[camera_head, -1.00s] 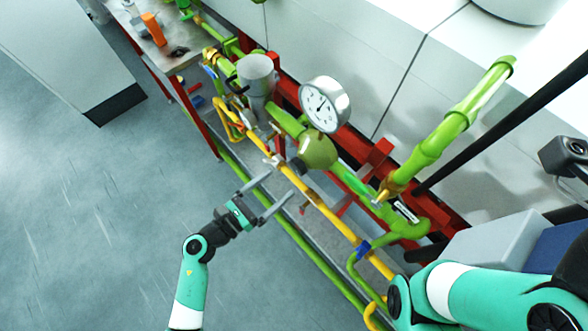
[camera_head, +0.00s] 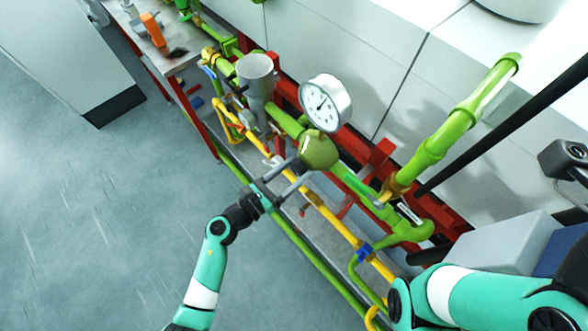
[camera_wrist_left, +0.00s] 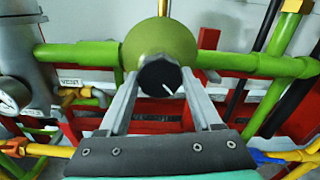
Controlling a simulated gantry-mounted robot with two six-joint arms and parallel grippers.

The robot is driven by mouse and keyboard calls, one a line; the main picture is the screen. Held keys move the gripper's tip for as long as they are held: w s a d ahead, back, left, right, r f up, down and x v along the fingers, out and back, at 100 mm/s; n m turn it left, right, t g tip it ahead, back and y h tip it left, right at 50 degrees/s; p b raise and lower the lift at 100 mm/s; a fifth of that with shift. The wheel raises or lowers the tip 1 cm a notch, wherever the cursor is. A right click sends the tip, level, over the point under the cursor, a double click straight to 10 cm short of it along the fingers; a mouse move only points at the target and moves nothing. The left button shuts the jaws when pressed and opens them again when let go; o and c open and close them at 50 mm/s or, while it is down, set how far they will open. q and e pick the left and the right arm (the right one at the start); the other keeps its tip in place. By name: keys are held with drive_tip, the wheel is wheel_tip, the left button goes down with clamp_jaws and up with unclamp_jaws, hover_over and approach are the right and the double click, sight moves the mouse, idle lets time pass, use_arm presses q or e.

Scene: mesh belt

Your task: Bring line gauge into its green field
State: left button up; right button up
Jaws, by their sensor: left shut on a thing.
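The gauge (camera_head: 325,103), a round white dial with a dark needle in a silver case, stands above the green round valve body (camera_head: 318,150) on the pipe. Its needle points up and to the right; I cannot make out a green field. In the left wrist view the valve body (camera_wrist_left: 160,42) carries a dark round knob (camera_wrist_left: 160,76) with a white mark pointing down-right. My left gripper (camera_head: 298,170) reaches it from the front, its fingers shut on either side of the knob, also in the left wrist view (camera_wrist_left: 163,80). My right gripper is out of view.
A yellow pipe (camera_head: 335,222) with a blue fitting runs in front of the green pipe. A grey cylinder (camera_head: 256,80) stands left of the gauge. A green upright pipe (camera_head: 450,130) rises at right. A smaller dial (camera_wrist_left: 12,95) shows at left in the wrist view.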

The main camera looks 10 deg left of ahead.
use_arm(q)
drive_tip(key=c, duration=0.4)
drive_tip(key=shift+f+m+b, duration=0.15)
drive_tip(key=shift+m+b, duration=0.15)
drive_tip(key=shift+b, duration=0.05)
drive_tip(key=m+b, duration=0.2)
drive_tip(key=m, duration=0.1)
drive_tip(key=shift+f, duration=0.15)
drive_tip(key=shift+m+b, duration=0.45)
drive_tip(key=shift+m, duration=0.25)
drive_tip(key=shift+r, duration=0.3)
drive_tip(key=o, duration=1.4)
drive_tip(key=shift+a, duration=0.1)
drive_tip(key=p+v, duration=0.1)
drive_tip(key=v, duration=1)
drive_tip(key=shift+s+a+p, duration=0.15)
drive_tip(key=shift+s+p, duration=0.1)
drive_tip(key=shift+p, duration=0.1)
